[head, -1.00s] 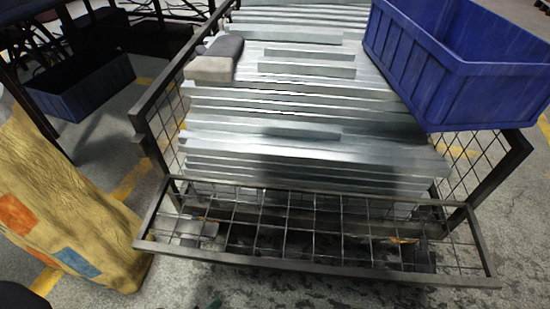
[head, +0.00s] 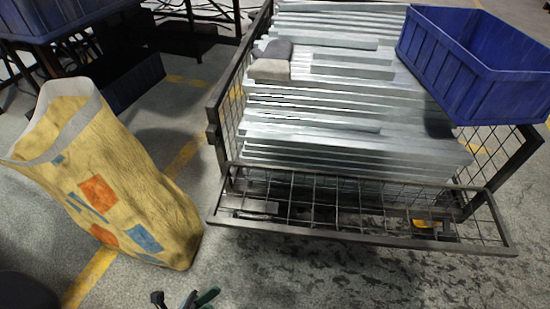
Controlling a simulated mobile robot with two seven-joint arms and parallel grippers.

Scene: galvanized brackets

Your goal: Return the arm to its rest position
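The tip of my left gripper (head: 186,299) shows at the bottom edge in the head view, left of the middle. Only small dark and greenish parts of it are in the picture, over the grey floor in front of the bag and the cage. Most of it is cut off, so I cannot tell whether it is open or shut. Nothing held shows in the visible part. My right gripper is not in view.
A mesh cage (head: 360,239) holds stacked galvanized brackets (head: 330,110). A grey and beige block (head: 270,69) and a blue crate (head: 480,95) sit on top. A yellow bag (head: 120,180) stands left. A dark bin (head: 135,82) is behind it. The front floor is clear.

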